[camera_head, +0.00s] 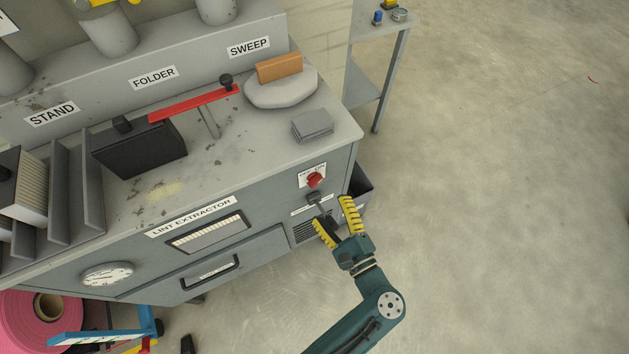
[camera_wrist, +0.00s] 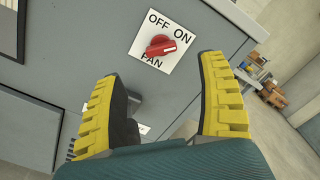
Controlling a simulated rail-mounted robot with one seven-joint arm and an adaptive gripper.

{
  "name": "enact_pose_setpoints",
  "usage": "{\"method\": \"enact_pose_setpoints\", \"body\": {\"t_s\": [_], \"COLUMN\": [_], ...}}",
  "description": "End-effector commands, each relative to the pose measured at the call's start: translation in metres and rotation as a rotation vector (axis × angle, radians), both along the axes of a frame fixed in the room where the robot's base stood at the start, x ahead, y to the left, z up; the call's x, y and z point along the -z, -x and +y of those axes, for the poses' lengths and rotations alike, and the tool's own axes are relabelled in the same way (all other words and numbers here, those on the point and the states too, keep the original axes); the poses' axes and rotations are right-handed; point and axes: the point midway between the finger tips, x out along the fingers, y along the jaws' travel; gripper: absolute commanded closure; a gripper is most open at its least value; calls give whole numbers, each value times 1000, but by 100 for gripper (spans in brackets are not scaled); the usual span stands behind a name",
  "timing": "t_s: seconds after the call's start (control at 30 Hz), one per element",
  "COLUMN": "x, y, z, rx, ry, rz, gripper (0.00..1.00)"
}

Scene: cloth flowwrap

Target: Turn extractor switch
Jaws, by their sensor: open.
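The extractor switch (camera_head: 314,180) is a red rotary knob on a white plate on the front panel of the grey cabinet, near its right edge. In the wrist view the knob (camera_wrist: 161,46) sits on a plate (camera_wrist: 172,22) reading "OFF ON" above and "FAN" below. Its white mark points up and right, toward the "ON" word. My gripper (camera_head: 337,212) has yellow ribbed fingers and is open and empty, below the knob in the head view. In the wrist view the knob lies beyond and between the fingertips (camera_wrist: 162,70), apart from both.
A grey fitting (camera_head: 314,198) protrudes just below the switch, near my fingers. A "LINT EXTRACTOR" panel (camera_head: 210,234) and drawer (camera_head: 212,271) are to the left. A dark bin (camera_head: 361,186) stands beside the cabinet. The floor (camera_head: 500,200) to the right is clear.

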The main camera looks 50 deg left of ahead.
Motion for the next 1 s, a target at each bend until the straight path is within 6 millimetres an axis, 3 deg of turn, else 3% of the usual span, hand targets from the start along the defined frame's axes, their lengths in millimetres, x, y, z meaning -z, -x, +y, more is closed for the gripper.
{"method": "enact_pose_setpoints", "body": {"t_s": [0.2, 0.33, 0.5, 0.73, 0.77, 1.0], "x": [2, 2, 1, 0, 0, 0], "y": [-13, -20, -23, -24, -24, -24], "z": [53, 75, 88, 89, 89, 88], "rx": [-4, -3, 1, 1, 1, 1], "ry": [1, 2, 1, 2, 2, 2], "rz": [-2, -3, -1, -1, -2, -2], "gripper": [26, 26, 26, 26, 28, 74]}}
